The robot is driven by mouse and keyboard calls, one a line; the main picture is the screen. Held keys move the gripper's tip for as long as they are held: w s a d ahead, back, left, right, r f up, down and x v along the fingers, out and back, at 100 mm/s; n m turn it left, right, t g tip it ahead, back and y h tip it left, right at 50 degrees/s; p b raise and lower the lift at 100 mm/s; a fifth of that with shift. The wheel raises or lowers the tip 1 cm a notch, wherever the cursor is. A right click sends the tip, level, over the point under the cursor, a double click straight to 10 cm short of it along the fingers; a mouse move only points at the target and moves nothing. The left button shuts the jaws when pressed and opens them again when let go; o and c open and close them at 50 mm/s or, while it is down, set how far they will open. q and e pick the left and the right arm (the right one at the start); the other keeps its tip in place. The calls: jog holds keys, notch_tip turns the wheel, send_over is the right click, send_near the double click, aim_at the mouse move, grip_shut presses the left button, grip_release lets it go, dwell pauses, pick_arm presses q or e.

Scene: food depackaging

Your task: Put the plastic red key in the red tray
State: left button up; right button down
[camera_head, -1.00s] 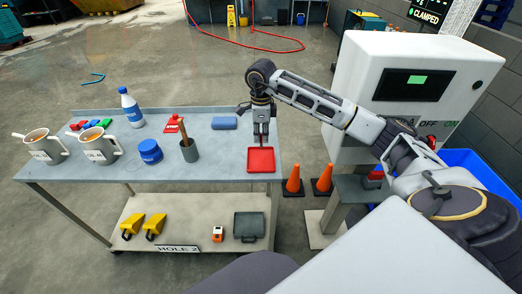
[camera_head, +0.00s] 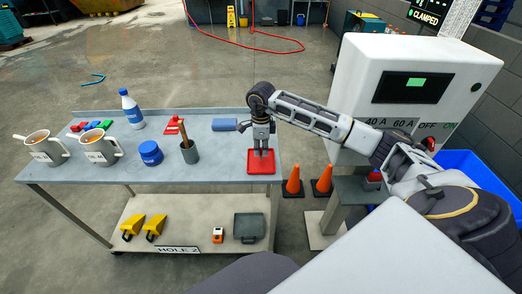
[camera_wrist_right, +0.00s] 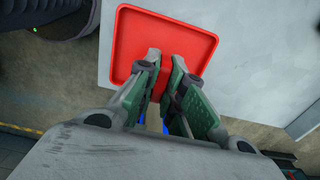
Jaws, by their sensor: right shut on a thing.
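The red tray (camera_head: 250,170) lies on the right end of the grey table. It also shows in the wrist view (camera_wrist_right: 195,38), with its flat floor and raised rim. My right gripper (camera_head: 263,154) points down over the tray. In the wrist view its two fingertips (camera_wrist_right: 164,57) are close together over the tray's inside. The right gripper is shut on the red key, which is mostly hidden between the fingers and hard to tell from the red tray behind it. I cannot tell whether the key touches the tray. My left gripper is not in view.
A white control box (camera_head: 400,100) stands right of the table. Orange cones (camera_head: 293,182) stand on the floor.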

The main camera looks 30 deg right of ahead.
jog(key=shift+f, duration=0.4)
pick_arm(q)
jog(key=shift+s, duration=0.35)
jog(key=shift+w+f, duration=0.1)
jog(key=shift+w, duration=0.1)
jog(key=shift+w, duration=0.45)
pick_arm(e)
jog(key=c, duration=1.5)
grip_release()
jog(key=shift+f, duration=0.1)
jog(key=shift+r, duration=0.2)
